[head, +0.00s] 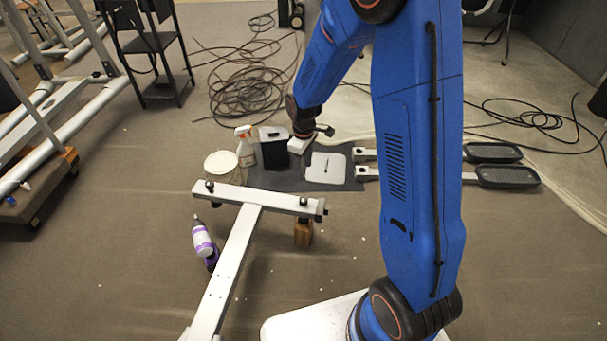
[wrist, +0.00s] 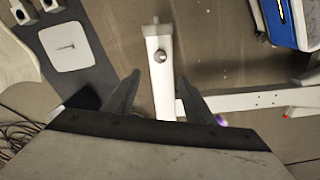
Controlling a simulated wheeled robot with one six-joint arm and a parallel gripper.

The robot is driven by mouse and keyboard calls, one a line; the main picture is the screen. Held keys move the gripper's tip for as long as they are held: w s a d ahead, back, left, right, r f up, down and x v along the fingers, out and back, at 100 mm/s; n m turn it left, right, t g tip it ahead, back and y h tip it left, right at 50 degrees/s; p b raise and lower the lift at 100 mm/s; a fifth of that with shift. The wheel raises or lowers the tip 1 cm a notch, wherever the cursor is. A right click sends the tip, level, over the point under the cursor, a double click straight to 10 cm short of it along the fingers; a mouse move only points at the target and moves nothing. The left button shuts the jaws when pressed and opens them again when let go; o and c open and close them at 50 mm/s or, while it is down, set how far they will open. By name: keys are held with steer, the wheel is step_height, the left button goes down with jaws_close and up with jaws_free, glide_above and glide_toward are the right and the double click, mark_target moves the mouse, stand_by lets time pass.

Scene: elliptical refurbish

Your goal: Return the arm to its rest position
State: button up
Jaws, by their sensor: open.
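My blue arm reaches forward in the head view, bent at the elbow, with its wrist end hanging above the dark mat (head: 351,185). My gripper (wrist: 159,76) shows in the wrist view with its two dark fingers apart and nothing between them. The fingers point towards the white T-shaped frame (wrist: 160,28), whose crossbar with a round knob shows behind the gap; I cannot tell how far off it is. In the head view the same frame (head: 234,262) stands in front of the mat. The fingers are not clear in the head view.
On the mat are a spray bottle (head: 245,148), a black container (head: 273,154) and a white tray (head: 326,168). Cables (head: 245,95) lie behind.

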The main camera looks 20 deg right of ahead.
steer(key=shift+r, duration=0.35)
stand_by(0.3)
steer(key=s+d+r+m+t, duration=0.1)
steer(key=s+d+r+m, duration=0.1)
steer(key=s+r, duration=0.65)
steer(key=s+d+r+m+t, duration=0.1)
steer(key=s+d+r+m, duration=0.3)
steer(key=r, duration=0.8)
steer(key=s+d+r+m+t, duration=0.1)
steer(key=s+r, duration=0.2)
steer(key=s, duration=0.6)
steer(key=s+r+m+t, duration=0.1)
steer(key=s+r+m, duration=0.1)
steer(key=s, duration=0.8)
steer(key=shift+s+d+r+m+t, duration=0.3)
steer(key=shift+d+r+t, duration=0.1)
steer(key=shift+r, duration=0.25)
